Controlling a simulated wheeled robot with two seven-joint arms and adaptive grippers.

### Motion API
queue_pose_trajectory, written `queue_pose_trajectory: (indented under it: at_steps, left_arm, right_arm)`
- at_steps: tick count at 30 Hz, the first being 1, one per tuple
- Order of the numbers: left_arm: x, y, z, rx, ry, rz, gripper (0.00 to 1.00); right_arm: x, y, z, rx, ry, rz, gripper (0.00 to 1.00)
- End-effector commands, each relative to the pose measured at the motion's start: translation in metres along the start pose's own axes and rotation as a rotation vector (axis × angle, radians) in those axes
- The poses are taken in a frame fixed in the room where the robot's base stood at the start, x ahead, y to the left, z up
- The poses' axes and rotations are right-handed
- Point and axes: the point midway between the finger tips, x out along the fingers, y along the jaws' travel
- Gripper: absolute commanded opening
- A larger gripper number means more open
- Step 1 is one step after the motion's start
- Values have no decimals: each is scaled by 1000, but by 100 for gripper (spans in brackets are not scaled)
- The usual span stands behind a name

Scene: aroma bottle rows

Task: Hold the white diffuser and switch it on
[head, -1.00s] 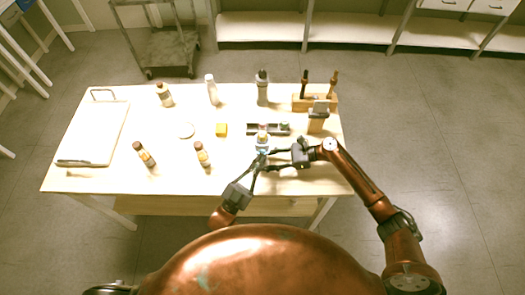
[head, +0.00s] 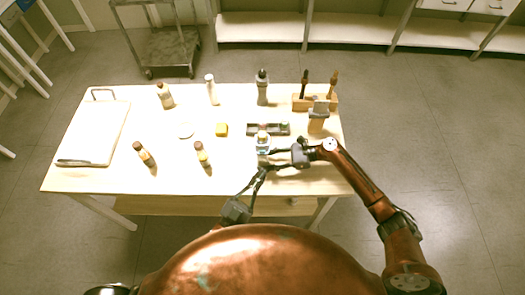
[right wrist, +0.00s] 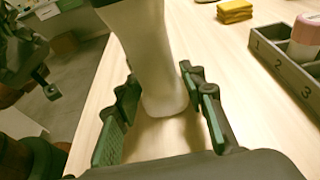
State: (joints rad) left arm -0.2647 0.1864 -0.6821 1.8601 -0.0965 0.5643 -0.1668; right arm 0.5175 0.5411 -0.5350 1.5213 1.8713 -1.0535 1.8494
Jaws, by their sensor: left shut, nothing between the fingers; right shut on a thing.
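The white diffuser (head: 263,148) stands near the front right of the table, in front of the dark tray. In the right wrist view its pale body (right wrist: 150,55) rises between the fingers, its base close to the tabletop; its top is cut off by the frame. My right gripper (head: 279,155) comes from the right and is shut on the diffuser; its dark green fingers also show in the right wrist view (right wrist: 160,115). My left gripper (head: 265,168) is shut and empty, just in front of the diffuser and apart from its top. Whether the diffuser is on, I cannot tell.
A dark tray (head: 253,129) with numbered slots holds small items behind the diffuser. Yellow blocks (head: 221,130) and a white disc (head: 186,130) lie left of it. Several bottles stand around, including an amber one (head: 202,154). A wooden rack (head: 300,104) stands at the back right.

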Motion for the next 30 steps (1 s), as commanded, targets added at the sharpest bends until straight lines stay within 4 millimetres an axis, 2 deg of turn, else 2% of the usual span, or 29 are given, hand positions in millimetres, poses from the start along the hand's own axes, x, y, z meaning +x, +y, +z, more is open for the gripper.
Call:
queue_pose_trajectory:
  at_steps: [9, 10, 19, 26, 30]
  left_arm:
    - [-3, 2, -3, 0, 1, 0, 0]
    - [-3, 2, -3, 0, 1, 0, 0]
    - [-3, 2, -3, 0, 1, 0, 0]
    - [-3, 2, -3, 0, 1, -1, 0]
    - [-3, 2, -3, 0, 1, -1, 0]
  right_arm:
    - [0, 0, -2, 2, 3, -1, 24]
    - [0, 0, -2, 2, 3, -1, 38]
    - [0, 0, -1, 1, 1, 0, 58]
    - [0, 0, 0, 0, 1, 0, 58]
    - [-8, 0, -1, 0, 2, -1, 58]
